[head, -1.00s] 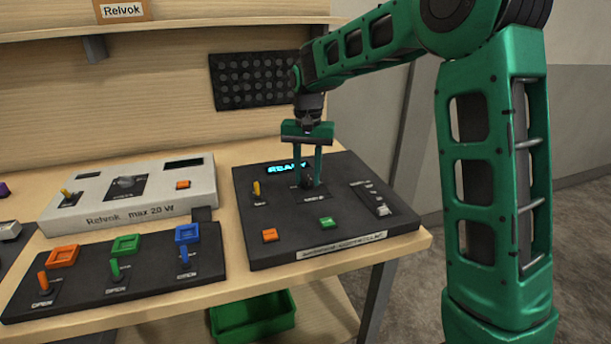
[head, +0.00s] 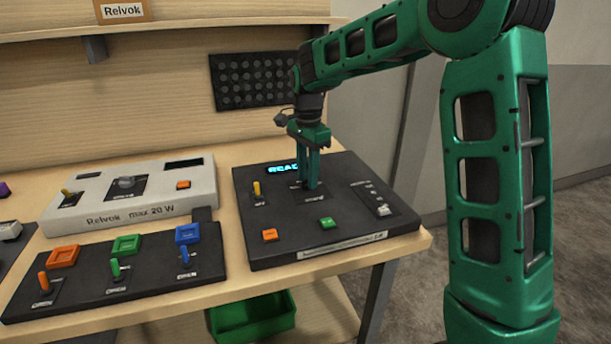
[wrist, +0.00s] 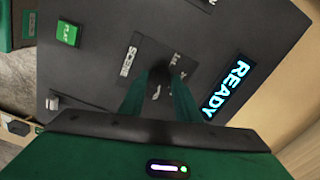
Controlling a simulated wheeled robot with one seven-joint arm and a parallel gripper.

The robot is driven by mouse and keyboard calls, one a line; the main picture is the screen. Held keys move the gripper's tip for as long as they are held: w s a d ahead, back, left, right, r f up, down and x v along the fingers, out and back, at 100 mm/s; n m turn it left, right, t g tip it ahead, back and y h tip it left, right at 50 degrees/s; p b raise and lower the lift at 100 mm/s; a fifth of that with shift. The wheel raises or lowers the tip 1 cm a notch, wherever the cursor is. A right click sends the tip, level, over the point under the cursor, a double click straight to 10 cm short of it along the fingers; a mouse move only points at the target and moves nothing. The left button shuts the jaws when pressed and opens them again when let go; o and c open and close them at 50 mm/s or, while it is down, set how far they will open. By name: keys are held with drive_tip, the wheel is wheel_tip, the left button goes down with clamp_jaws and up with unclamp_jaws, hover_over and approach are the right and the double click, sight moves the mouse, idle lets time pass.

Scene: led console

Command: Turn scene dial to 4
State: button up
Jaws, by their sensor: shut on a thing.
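The scene dial (wrist: 158,72) is a dark knob on the black console (head: 284,236), mostly hidden between my fingers. In the wrist view a "SCENE" label lies beside it. My gripper (head: 309,184) points down at the dial and is shut on it; it also shows in the wrist view (wrist: 160,85). The fingers look turned about the vertical in the head view. The dial's pointer and the number it stands at cannot be read. The console display (wrist: 226,87) reads "READY" in lit cyan letters.
On the same console are a yellow toggle (head: 257,190), an orange button (head: 269,234), a green "PLAY" button (head: 327,223) and a slider (head: 383,209). A white power unit (head: 130,195) and a black panel with coloured switches (head: 125,275) stand to the left.

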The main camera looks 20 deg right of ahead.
drive_tip(key=shift+w+a+r+m, duration=0.1)
drive_tip(key=shift+w+r+m, duration=0.1)
drive_tip(key=shift+m, duration=0.1)
drive_tip(key=o, duration=1)
drive_tip(key=shift+f, duration=0.1)
drive_tip(key=shift+o, duration=0.2)
drive_tip(key=shift+s, duration=0.1)
wheel_tip(320, 180, up, 11)
drive_tip(key=shift+f, duration=0.2)
